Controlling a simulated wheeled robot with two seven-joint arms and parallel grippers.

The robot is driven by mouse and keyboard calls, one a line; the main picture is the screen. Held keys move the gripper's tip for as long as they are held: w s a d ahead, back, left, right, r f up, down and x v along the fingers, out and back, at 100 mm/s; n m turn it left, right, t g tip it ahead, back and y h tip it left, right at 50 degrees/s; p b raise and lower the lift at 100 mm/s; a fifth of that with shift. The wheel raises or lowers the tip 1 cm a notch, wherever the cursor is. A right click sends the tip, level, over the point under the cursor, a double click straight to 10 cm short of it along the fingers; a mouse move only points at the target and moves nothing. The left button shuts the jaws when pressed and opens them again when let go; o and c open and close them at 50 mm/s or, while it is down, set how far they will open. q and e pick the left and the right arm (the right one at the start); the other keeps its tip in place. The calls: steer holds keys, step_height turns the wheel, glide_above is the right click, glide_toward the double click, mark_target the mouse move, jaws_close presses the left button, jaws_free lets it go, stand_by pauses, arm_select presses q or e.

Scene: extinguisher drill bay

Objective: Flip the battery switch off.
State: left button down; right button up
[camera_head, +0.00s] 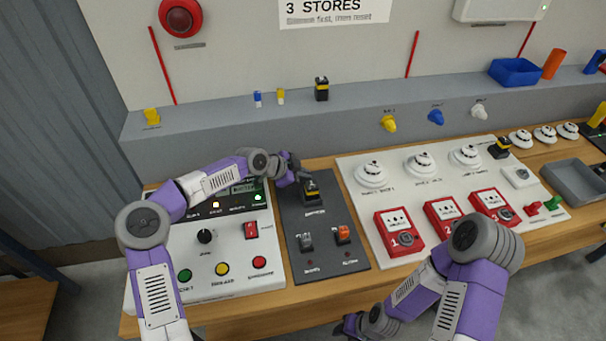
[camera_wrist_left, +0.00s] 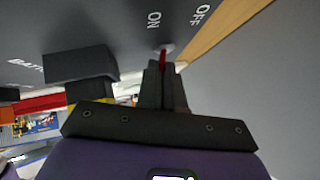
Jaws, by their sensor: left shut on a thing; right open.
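The battery switch shows in the left wrist view as a small red lever (camera_wrist_left: 163,58) on a dark grey panel (camera_wrist_left: 110,30), with ON and OFF lettering beside it. My left gripper (camera_wrist_left: 164,88) is shut on this lever, its dark fingers on either side. Which position the lever is in is hard to tell. In the head view my left gripper (camera_head: 297,178) is at the top of the dark panel (camera_head: 300,215), beside a black and yellow battery block (camera_head: 311,192); the lever is hidden there. My right gripper (camera_head: 348,328) is open, low at the bottom edge.
Left of the dark panel is a white control panel (camera_head: 185,250) with a knob and coloured buttons. Right of it a white board (camera_head: 352,195) carries detectors and red call points (camera_head: 399,232). A grey ledge runs behind.

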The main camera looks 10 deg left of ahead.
arm_select(q)
steer(key=p, duration=0.1)
steer(key=g+p, duration=0.1)
steer(key=shift+w+a+r+n+p, duration=0.15)
steer(key=shift+w+r+n+p, duration=0.1)
steer(key=shift+w+n+p, duration=0.15)
steer(key=shift+w+a+f+n+g+h+p, duration=0.1)
steer(key=shift+w+n+g+h+p, duration=0.25)
steer(key=shift+g+p, duration=0.35)
steer(key=shift+w+a+n+g, duration=0.1)
steer(key=shift+w+n+g, duration=0.2)
steer(key=shift+g, duration=0.4)
steer(key=shift+h, duration=0.25)
steer(key=c, duration=1.3)
jaws_free()
steer(key=shift+s, duration=0.1)
steer(key=p+v, duration=0.1)
steer(key=v, duration=0.6)
steer(key=shift+a, duration=0.25)
